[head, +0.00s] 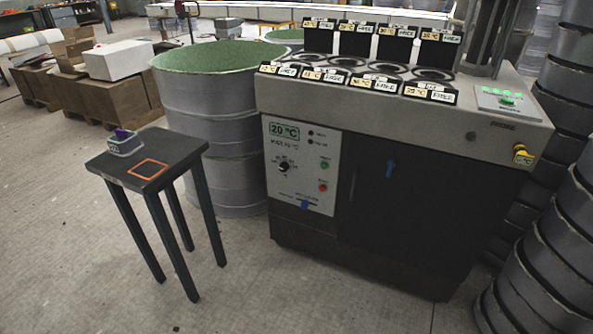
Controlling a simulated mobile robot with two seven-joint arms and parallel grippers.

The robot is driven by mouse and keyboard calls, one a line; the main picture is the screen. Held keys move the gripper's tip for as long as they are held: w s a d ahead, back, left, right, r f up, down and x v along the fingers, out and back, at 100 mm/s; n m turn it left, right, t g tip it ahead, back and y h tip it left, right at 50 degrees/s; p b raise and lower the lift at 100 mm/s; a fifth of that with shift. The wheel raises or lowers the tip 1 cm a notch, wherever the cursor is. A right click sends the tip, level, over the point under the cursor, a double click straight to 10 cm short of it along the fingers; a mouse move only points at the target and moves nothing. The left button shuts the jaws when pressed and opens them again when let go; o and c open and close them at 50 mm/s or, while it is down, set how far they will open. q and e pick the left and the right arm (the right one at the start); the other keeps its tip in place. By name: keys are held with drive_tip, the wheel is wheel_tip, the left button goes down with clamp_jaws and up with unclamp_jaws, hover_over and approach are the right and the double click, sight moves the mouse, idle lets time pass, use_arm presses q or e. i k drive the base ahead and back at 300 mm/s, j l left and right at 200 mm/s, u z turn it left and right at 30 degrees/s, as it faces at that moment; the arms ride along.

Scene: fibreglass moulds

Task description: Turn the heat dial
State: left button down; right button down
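The heat dial (284,167) is a small black round knob on the white control panel (311,195) at the left of the machine's front. A scale of marks surrounds it, too small to read. Above it a display (284,131) reads 20 °C. A green button (324,165) and a red button (322,187) sit to the right of the dial, and a blue part (305,204) is at the panel's bottom. Neither of my grippers shows in the head view.
A small dark table (181,151) with a grey container (124,144) and an orange square outline stands left of the machine. A large drum (222,130) stands behind it. Stacked grey drums (562,230) crowd the right. The floor before the panel is clear.

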sight(284, 166)
drive_tip(key=i+j, duration=0.2)
drive_tip(key=j, duration=0.15)
drive_tip(key=i+j+z, duration=0.1)
drive_tip(key=i+j, duration=0.35)
drive_tip(key=j, duration=0.3)
drive_tip(key=i+j, duration=0.2)
drive_tip(key=j, duration=0.15)
drive_tip(key=i+j+z, duration=0.1)
drive_tip(key=j, duration=0.25)
drive_tip(key=i+j, duration=0.25)
drive_tip(key=j, duration=0.15)
drive_tip(key=i+j+z, duration=0.1)
drive_tip(key=j, duration=0.3)
drive_tip(key=i+j, duration=0.3)
drive_tip(key=j+z, duration=0.05)
drive_tip(key=j, duration=0.05)
